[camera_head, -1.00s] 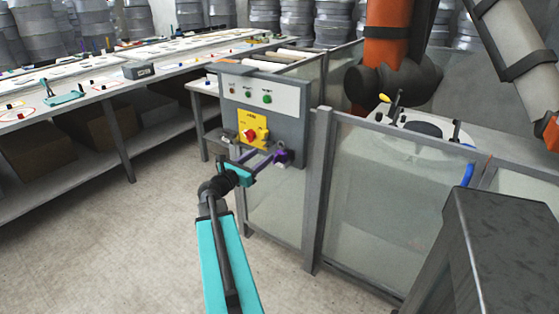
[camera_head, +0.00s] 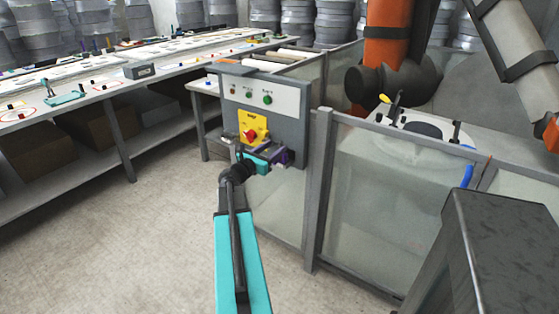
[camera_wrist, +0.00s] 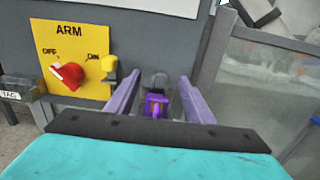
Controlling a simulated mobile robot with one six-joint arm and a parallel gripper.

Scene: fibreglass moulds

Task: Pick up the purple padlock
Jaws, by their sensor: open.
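The purple padlock (camera_wrist: 155,104) shows in the wrist view with its grey shackle up, in front of the grey control panel (camera_wrist: 150,35). My gripper (camera_wrist: 158,82) is open, with one purple finger on each side of the padlock. A gap shows between the padlock and each finger, so it is not gripped. In the head view my gripper (camera_head: 268,156) is at the lower part of the panel, and its purple fingers cannot be told clearly from the padlock there. What holds the padlock up is not clear.
A yellow ARM plate (camera_wrist: 70,58) with a red rotary switch (camera_wrist: 67,74) and a yellow tab (camera_wrist: 111,75) is close left of the fingers. A grey TAG block (camera_wrist: 15,92) is further left. A glass fence (camera_head: 385,190) stands right of the panel.

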